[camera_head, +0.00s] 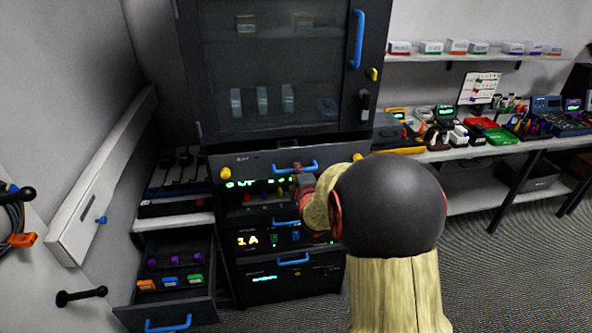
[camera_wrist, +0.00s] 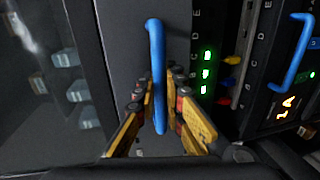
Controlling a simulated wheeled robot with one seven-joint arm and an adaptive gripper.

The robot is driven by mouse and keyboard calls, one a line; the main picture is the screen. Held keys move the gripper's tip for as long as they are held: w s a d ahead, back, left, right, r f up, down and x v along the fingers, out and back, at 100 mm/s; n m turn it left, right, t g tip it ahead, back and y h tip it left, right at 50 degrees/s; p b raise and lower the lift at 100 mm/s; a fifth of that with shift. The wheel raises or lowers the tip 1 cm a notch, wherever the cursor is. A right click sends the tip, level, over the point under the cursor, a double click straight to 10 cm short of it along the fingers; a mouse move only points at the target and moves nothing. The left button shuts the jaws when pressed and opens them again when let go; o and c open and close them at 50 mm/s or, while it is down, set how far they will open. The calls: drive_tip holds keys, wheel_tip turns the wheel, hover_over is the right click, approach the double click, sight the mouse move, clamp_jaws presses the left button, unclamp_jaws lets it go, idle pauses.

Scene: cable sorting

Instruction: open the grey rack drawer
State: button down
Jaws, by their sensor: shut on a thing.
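The grey rack drawer (camera_head: 247,161) is the wide panel under the glass-doored cabinet, with a yellow knob at each end and a blue bar handle (camera_head: 283,170) in the middle. My gripper (camera_head: 303,180) reaches the handle from the front right and is shut on it. In the wrist view the blue handle (camera_wrist: 154,45) runs between the yellow fingers of my gripper (camera_wrist: 160,100), in front of the drawer's grey face (camera_wrist: 120,45). My arm hides part of the rack to the right. Whether the drawer stands out from the rack is hard to tell.
Below are rack units with blue handles (camera_head: 293,262) and lit displays. An open lower drawer (camera_head: 172,283) with coloured items juts out at left. The glass door (camera_head: 280,75) is above. A workbench (camera_head: 480,150) with equipment stands at right. Carpet is free at lower right.

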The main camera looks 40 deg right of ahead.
drive_tip(key=f+b+v, duration=0.1)
drive_tip(key=f+v, duration=0.1)
drive_tip(key=v, duration=0.7)
drive_tip(key=f+b+v, duration=0.1)
drive_tip(key=f+v, duration=0.1)
drive_tip(key=v, duration=0.8)
drive_tip(key=shift+s+a+f, duration=0.15)
drive_tip(key=shift+s+a, duration=0.2)
drive_tip(key=shift+s, duration=0.3)
drive_tip(key=c, duration=1.9)
unclamp_jaws()
drive_tip(key=shift+v, duration=3.7)
